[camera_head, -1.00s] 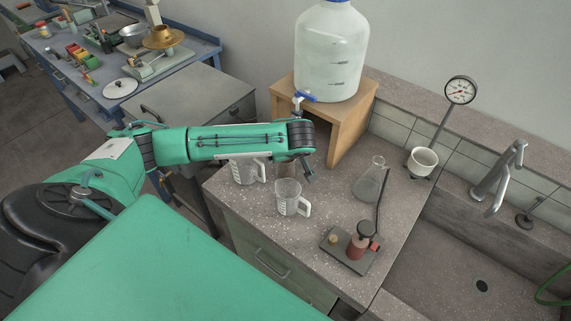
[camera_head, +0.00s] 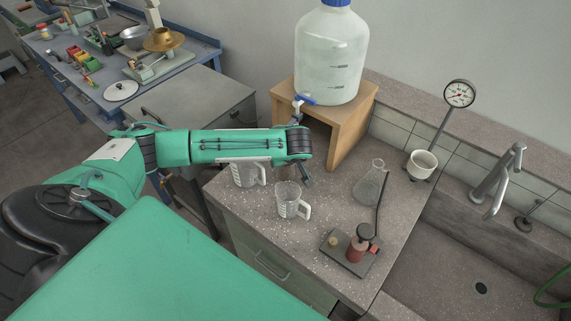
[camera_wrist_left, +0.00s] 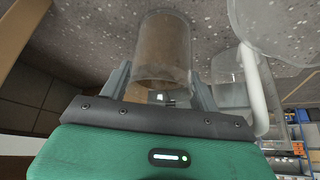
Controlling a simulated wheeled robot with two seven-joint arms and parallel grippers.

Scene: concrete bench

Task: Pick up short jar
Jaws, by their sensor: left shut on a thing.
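The short jar (camera_wrist_left: 163,48), a clear, brownish-looking glass cylinder, stands between the two fingers of my left gripper (camera_wrist_left: 161,88) in the left wrist view. The fingers are shut on its sides. In the head view my left arm comes in over the bench, with its gripper (camera_head: 305,176) low behind the measuring jugs, and the arm hides the jar. I cannot tell whether the jar touches the bench top. My right gripper is not in view.
Two clear measuring jugs stand close by, one at the front (camera_head: 288,203) and one partly behind my arm (camera_head: 248,176). A sink (camera_head: 470,270) lies right.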

